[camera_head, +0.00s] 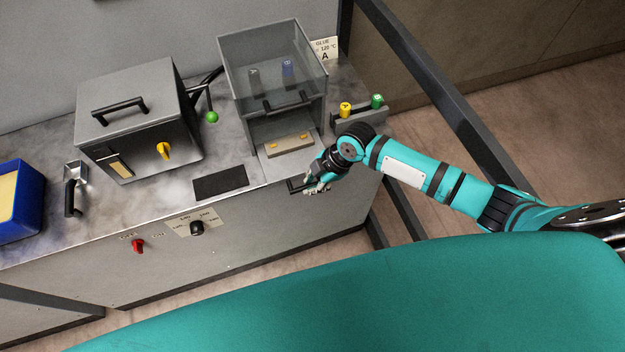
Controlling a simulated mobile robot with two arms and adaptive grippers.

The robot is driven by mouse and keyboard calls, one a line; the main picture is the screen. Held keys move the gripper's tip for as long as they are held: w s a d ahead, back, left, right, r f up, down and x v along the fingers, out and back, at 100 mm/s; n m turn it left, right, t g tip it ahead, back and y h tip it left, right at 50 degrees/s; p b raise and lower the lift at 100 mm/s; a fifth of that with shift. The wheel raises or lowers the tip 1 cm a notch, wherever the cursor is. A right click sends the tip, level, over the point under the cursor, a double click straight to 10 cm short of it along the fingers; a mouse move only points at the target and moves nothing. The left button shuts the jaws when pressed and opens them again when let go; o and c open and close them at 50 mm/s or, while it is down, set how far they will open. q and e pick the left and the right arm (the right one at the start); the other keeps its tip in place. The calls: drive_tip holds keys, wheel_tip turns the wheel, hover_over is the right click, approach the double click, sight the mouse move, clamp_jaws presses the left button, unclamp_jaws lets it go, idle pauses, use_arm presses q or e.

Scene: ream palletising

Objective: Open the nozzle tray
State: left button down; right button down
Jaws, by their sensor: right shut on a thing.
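The nozzle tray (297,186) is at the front edge of the grey machine bench, below the clear-walled box. A short dark handle shows there, with a small label beside it, partly covered by my fingers. My right gripper (317,184) reaches in from the right and is shut on the tray's handle. The tray looks about flush with the bench front; its inside is hidden. My left gripper is not in view.
The clear-walled box (272,75) with a black handle stands above the tray. Yellow (345,109) and green (377,101) knobs are close behind my right wrist. A grey metal box (135,115), a scoop (74,187) and a blue bin (20,205) are left.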

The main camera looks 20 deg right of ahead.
drive_tip(key=c, duration=1.6)
unclamp_jaws()
drive_tip(key=shift+o, duration=1.2)
drive_tip(key=shift+d+r, duration=0.25)
drive_tip(key=shift+r, duration=0.2)
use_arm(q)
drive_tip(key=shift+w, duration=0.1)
use_arm(e)
drive_tip(key=v, duration=1.1)
drive_tip(key=shift+s+f, duration=0.1)
